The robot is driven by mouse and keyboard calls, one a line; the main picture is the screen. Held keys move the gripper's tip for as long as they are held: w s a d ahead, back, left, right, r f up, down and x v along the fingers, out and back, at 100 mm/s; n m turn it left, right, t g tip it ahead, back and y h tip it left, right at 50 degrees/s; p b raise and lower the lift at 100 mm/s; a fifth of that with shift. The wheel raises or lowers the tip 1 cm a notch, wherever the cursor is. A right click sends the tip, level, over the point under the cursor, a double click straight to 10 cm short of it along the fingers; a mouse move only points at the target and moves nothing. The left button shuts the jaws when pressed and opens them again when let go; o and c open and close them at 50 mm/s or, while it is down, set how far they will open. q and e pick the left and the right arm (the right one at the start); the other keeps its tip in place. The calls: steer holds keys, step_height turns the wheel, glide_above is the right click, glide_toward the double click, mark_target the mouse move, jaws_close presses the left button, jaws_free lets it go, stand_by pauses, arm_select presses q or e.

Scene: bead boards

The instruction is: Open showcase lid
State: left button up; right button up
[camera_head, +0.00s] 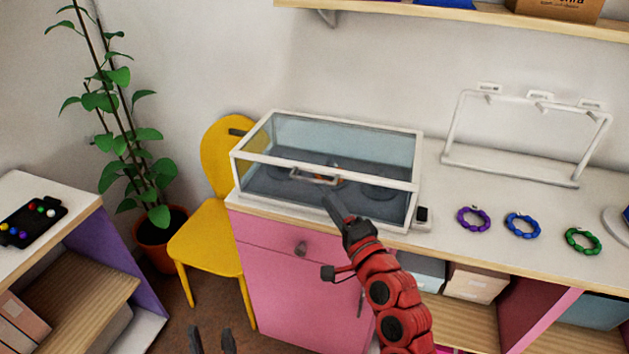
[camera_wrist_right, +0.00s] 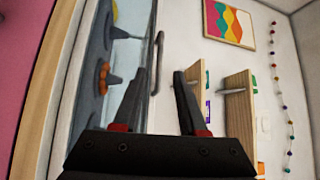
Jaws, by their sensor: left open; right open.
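The showcase (camera_head: 249,158) is a glass box with a white frame on the pink cabinet's top. My right gripper (camera_head: 331,202) is in front of the showcase, just below the handle in the picture. In the right wrist view its fingers (camera_wrist_right: 160,78) are apart and empty. The handle (camera_wrist_right: 157,62) lies just beyond the fingertips, in line with the gap. My left gripper (camera_head: 212,338) is low at the bottom edge, open and empty, away from the showcase.
Purple (camera_head: 473,219), blue (camera_head: 522,225) and green (camera_head: 583,240) bead bracelets lie right of the showcase. A white rack (camera_head: 510,170) stands behind them. A small device (camera_head: 422,216) sits beside the showcase's right corner. A yellow chair (camera_head: 212,240) and a plant (camera_head: 150,165) are left.

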mark_target(315, 180)
steer(key=p+x, duration=0.1)
steer(key=x, duration=0.6)
jaws_close()
steer(key=shift+f, duration=0.1)
stand_by(1.2)
